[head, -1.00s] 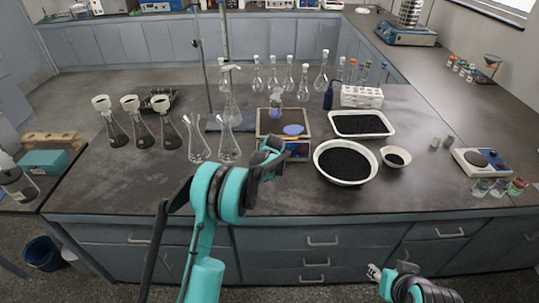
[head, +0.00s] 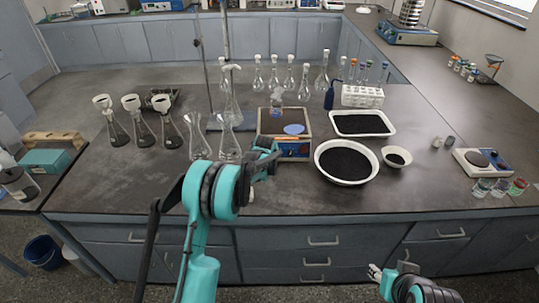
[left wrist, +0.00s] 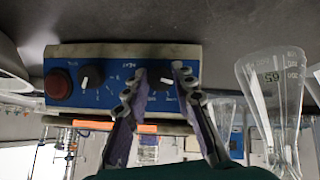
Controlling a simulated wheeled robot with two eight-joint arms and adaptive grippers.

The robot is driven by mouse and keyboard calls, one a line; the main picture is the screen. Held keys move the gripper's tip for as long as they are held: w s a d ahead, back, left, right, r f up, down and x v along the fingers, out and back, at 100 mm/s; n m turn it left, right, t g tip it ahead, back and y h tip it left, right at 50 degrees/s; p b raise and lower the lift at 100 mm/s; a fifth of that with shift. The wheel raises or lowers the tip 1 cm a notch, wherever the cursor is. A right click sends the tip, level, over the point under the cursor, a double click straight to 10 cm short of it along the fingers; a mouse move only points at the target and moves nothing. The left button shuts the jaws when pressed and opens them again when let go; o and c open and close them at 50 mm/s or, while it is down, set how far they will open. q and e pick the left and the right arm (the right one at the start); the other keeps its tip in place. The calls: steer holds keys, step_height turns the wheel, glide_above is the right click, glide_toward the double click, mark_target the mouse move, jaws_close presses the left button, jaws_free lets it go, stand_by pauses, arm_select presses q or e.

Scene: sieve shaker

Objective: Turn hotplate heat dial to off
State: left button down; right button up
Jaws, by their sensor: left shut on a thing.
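The hotplate (head: 296,150) stands near the front of the bench in the head view, with its blue front facing me. In the left wrist view its blue panel (left wrist: 75,108) shows a red button (left wrist: 58,86), one free black dial (left wrist: 91,78) with a white mark, and a second black dial (left wrist: 160,79) between my fingers. My left gripper (left wrist: 163,75) is shut on that second dial; the fingers partly cover it and the printed labels. In the head view my left gripper (head: 268,150) is at the hotplate's front. My right gripper (head: 375,272) is low, in front of the bench, away from the hotplate.
Glass flasks (head: 229,147) stand close left of the hotplate. A white bowl of black grains (head: 346,178) stands close to its right. The bench front (head: 120,200) is clear at left.

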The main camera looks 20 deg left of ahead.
arm_select(q)
steer(key=c, duration=1.3)
jaws_free()
steer(key=shift+o, duration=0.2)
steer(key=v, duration=1.2)
steer(key=s+d+r+m, duration=0.1)
steer(key=s+r, duration=0.3)
steer(key=s, duration=0.5)
steer(key=s+d+r+m, duration=0.1)
steer(key=s+r, duration=0.4)
steer(key=s, duration=0.4)
steer(key=s+d+f+m, duration=0.1)
steer(key=s+f, duration=0.1)
steer(key=s, duration=0.9)
steer(key=s+d+f+m+g+h, duration=0.1)
steer(key=s+f+m, duration=0.1)
steer(key=s, duration=0.9)
steer(key=shift+d+f, duration=0.25)
steer(key=shift+d, duration=0.15)
